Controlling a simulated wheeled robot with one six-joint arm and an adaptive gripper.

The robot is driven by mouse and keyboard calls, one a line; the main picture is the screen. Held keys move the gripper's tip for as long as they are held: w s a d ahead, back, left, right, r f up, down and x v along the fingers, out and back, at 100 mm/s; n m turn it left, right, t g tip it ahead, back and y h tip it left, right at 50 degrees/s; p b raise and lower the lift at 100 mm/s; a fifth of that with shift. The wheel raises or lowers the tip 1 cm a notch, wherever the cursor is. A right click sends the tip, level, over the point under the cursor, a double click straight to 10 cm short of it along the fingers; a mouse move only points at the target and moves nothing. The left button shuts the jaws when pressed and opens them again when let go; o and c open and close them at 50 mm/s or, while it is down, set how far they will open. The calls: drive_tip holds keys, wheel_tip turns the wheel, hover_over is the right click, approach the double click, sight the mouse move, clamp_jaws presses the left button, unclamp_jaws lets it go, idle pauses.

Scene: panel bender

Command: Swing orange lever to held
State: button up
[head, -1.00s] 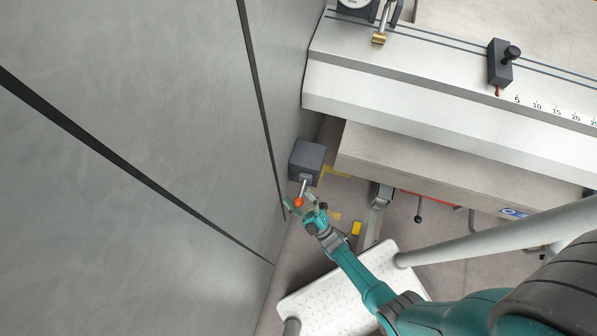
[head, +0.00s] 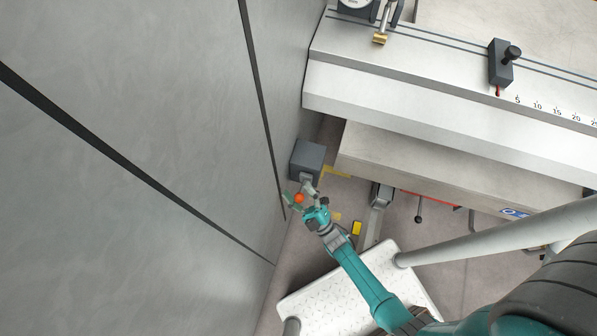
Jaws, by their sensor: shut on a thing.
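The orange lever knob (head: 299,198) shows as a small orange ball in front of a dark grey box (head: 308,158) beside the tall grey wall panel. My gripper (head: 301,196) is at the knob, with a finger on each side of it, and is shut on the lever. The lever's metal rod is now mostly hidden by the gripper. Any marking for the held position is not visible.
The tall grey panel (head: 150,150) stands close on the left. The machine bed (head: 430,110) with a scale and a lower ledge (head: 440,180) lie to the right. A white tread plate step (head: 350,290) is under my arm.

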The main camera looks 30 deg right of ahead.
drive_tip(key=s+f, duration=0.2)
drive_tip(key=s, duration=1)
drive_tip(key=shift+d, duration=0.2)
idle(0.9)
drive_tip(key=shift+s, duration=0.1)
idle(0.5)
